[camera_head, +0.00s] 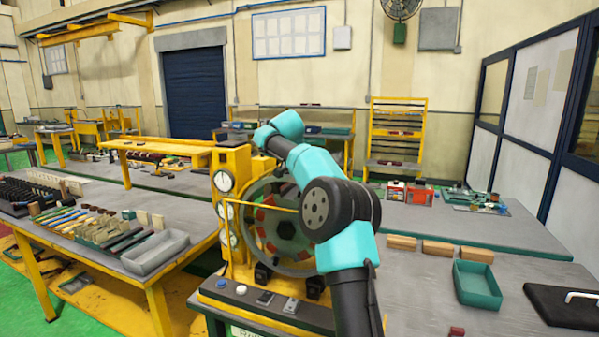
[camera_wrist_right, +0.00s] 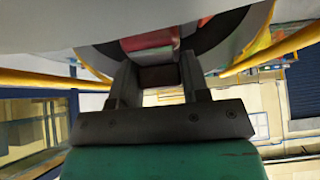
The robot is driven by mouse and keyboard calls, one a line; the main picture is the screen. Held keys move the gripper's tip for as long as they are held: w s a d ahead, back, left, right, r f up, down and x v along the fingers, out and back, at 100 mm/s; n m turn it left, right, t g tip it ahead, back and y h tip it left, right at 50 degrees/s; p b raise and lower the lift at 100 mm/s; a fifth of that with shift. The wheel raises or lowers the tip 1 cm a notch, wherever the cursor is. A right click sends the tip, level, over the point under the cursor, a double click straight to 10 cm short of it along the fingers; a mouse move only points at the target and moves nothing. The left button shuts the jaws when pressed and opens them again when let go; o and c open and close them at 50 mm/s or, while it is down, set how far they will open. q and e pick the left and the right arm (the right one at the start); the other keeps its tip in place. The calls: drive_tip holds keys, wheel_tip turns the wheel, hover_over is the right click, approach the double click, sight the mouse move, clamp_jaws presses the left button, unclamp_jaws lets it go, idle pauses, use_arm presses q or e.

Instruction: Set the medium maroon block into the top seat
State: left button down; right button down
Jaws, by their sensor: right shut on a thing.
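The stator (camera_head: 286,270) is a grey ring with red and green pieces around a dark hexagonal centre, upright in a yellow frame. My right arm crosses in front of its right side and hides part of it, and my right gripper is hidden there. In the right wrist view, my right gripper (camera_wrist_right: 159,80) is shut on a dark maroon block (camera_wrist_right: 160,76) at the ring's inner edge. A red and pink piece (camera_wrist_right: 150,42) shows just beyond the block; I cannot tell whether they touch. The block's seating is not clear. My left gripper is out of view.
Yellow bars (camera_wrist_right: 270,52) run close to both sides of the right gripper. A green tray (camera_head: 477,285), several tan blocks (camera_head: 437,250) and a small maroon block (camera_head: 456,332) are on the right bench. The left bench holds a grey tray (camera_head: 155,252) and many parts.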

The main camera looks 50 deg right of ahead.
drive_tip(key=shift+a+f, duration=0.1)
drive_tip(key=shift+f, duration=1.05)
drive_tip(key=shift+f, duration=0.35)
idle(0.3)
drive_tip(key=c, duration=0.5)
unclamp_jaws()
drive_tip(key=shift+f, duration=0.1)
drive_tip(key=v, duration=1.7)
drive_tip(key=shift+s+a, duration=0.1)
